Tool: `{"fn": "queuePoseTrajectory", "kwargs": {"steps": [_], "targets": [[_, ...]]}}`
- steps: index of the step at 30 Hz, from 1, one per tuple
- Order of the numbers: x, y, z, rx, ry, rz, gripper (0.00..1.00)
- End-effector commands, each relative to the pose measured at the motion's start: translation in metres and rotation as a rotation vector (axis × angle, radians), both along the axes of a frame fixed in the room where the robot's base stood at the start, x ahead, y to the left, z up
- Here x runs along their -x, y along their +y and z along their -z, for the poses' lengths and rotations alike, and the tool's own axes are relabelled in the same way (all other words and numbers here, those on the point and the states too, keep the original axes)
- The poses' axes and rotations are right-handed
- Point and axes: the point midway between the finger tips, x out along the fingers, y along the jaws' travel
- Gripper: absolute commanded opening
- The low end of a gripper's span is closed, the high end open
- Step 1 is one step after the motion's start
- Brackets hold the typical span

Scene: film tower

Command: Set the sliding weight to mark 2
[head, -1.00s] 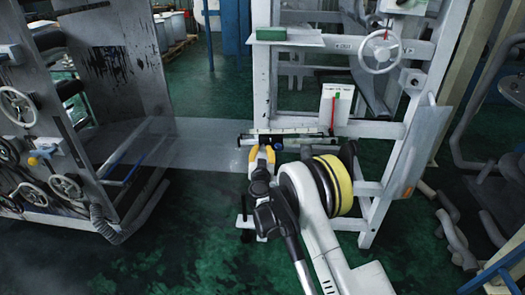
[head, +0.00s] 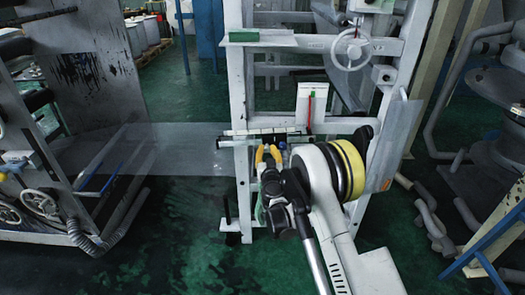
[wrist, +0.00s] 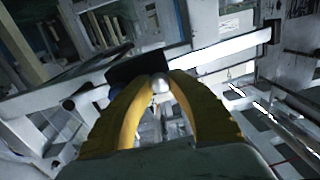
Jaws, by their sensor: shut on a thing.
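A pale bar (head: 262,131) runs level across the front of the white frame, below the white panel with the red pointer. In the wrist view the bar (wrist: 235,48) runs slantwise to the upper right. The sliding weight shows as a dark block (wrist: 137,66) just beyond my fingertips, with a round silvery knob (wrist: 161,85) between them. My gripper (head: 268,152) has yellow fingers and is shut on the weight's knob, at the bar's right half in the head view. The marks are too small to read.
A white handwheel (head: 352,49) and a white panel (head: 311,108) sit on the frame above the bar. A clear film web (head: 180,150) stretches left. Green floor (head: 170,215) lies open at left.

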Motion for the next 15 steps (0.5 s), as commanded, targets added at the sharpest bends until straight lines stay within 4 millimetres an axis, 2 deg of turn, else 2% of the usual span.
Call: {"fn": "queuePoseTrajectory", "kwargs": {"steps": [2, 3, 4, 15], "targets": [[-0.0002, -0.0006, 0.0005, 0.0, 0.0, 0.001, 0.0], [-0.0003, -0.0004, 0.0006, 0.0, 0.0, 0.001, 0.23], [-0.0002, -0.0004, 0.0006, 0.0, 0.0, 0.001, 0.32], [0.0039, 0.0006, 0.0005, 0.0, 0.0, -0.001, 0.34]]}}
